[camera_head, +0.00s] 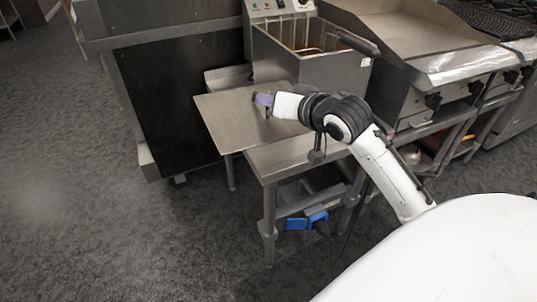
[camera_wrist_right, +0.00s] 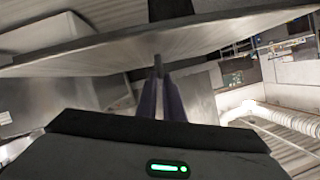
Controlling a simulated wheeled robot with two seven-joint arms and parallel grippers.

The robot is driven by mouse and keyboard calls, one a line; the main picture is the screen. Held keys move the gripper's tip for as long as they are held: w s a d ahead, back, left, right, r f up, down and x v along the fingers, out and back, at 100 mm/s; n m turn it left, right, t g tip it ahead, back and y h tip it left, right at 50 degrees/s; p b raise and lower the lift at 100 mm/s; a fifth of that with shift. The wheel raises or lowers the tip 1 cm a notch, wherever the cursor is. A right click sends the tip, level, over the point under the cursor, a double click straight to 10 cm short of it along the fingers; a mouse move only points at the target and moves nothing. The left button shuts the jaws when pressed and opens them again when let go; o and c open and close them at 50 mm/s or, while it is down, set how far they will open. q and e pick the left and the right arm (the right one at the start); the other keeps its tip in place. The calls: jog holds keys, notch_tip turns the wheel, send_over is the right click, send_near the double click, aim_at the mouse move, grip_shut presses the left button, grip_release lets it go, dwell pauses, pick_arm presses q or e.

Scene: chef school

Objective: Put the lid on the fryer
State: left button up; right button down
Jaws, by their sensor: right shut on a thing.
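The fryer (camera_head: 345,77) is a metal box with an open top on the steel stand, with a control panel at its back. A wire basket sits in it, and its dark handle (camera_head: 358,42) sticks out to the right. The lid (camera_head: 222,117) is a flat metal plate, in front and to the left of the fryer, apart from its opening. My right gripper (camera_head: 262,100) is shut on the lid's handle. In the right wrist view the purple fingers (camera_wrist_right: 160,92) pinch the small handle under the tilted lid (camera_wrist_right: 95,55). My left gripper is not in view.
The steel stand (camera_head: 262,160) is below the lid and my right arm. A griddle (camera_head: 405,30) is to the right of the fryer, with a stove beyond it. A dark-sided counter (camera_head: 165,105) is at the left. The floor at left is clear.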

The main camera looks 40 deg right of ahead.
notch_tip(320, 180, down, 12)
jog(key=b, duration=0.2)
jog(key=shift+f+b, duration=0.1)
jog(key=shift+b, duration=0.3)
notch_tip(320, 180, down, 4)
jog(key=shift+r+b, duration=0.2)
jog(key=shift+b, duration=0.3)
jog(key=shift+f, duration=0.15)
jog(key=c, duration=2.3)
grip_release()
jog(key=o, duration=0.4)
jog(key=shift+c, duration=0.2)
jog(key=shift+o, duration=0.2)
